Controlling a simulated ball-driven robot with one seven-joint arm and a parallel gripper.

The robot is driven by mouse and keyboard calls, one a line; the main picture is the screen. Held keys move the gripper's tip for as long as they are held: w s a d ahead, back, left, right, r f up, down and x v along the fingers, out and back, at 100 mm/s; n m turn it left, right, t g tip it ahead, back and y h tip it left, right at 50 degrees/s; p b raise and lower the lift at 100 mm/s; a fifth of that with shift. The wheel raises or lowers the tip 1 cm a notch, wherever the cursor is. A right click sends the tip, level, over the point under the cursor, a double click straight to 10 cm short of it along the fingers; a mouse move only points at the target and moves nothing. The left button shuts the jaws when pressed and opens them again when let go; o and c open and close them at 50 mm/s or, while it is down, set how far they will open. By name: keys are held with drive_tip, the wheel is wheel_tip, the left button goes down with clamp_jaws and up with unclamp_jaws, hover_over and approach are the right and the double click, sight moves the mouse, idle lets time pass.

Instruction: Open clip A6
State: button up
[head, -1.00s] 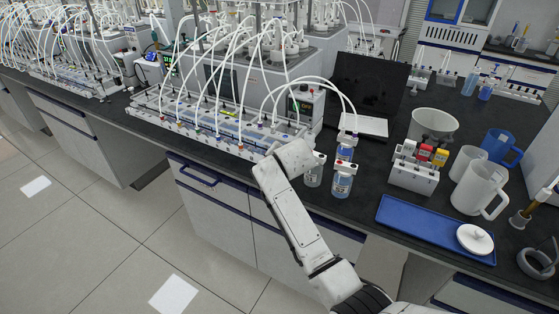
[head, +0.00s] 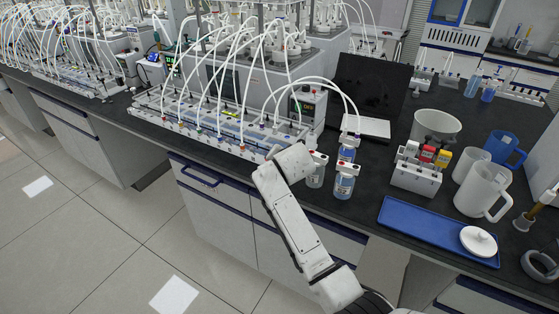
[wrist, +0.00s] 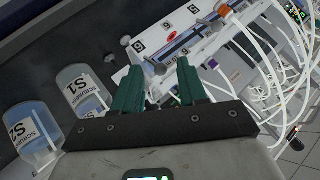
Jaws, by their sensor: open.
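The clip row (head: 215,135) is a long pale rail on the bench front, with coloured clips and white tubes rising from it. In the wrist view the rail (wrist: 205,40) shows turned around, with small number plates; the nearest plate (wrist: 138,47) looks like an upside-down 6. I cannot make out clip A6 with certainty. My gripper (wrist: 158,75) has two green fingers, open and apart, pointing at this end of the rail. In the head view my wrist hides the fingers near the rail's right end.
Scrubber bottles stand beside my gripper, S1 (wrist: 82,88) and S2 (wrist: 35,128). White tubes (wrist: 262,45) arch close to the right finger. A blue tray (head: 420,222), a clip-topped white box (head: 415,178) and jugs (head: 485,190) stand right.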

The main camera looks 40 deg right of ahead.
drive_tip(key=v, duration=1)
drive_tip(key=shift+s+a+r+b, duration=0.15)
drive_tip(key=shift+s+r+b, duration=0.1)
drive_tip(key=shift+b, duration=0.15)
drive_tip(key=s+a+f+n+g+y, duration=0.1)
drive_tip(key=s+a+f+n, duration=0.3)
drive_tip(key=s, duration=0.7)
drive_tip(key=s+a+f+n+g+y, duration=0.2)
drive_tip(key=s+a+f+n+g, duration=0.2)
drive_tip(key=s+f, duration=0.5)
drive_tip(key=s+a+f+n+g+y, duration=0.1)
drive_tip(key=s+a+f+n+g, duration=0.2)
drive_tip(key=s+f, duration=0.4)
drive_tip(key=s+a+n, duration=0.1)
drive_tip(key=s+n, duration=0.1)
drive_tip(key=s, duration=0.5)
drive_tip(key=shift+s+f+n+y, duration=0.2)
drive_tip(key=shift+s+n+y, duration=0.15)
drive_tip(key=shift+n+y, duration=0.05)
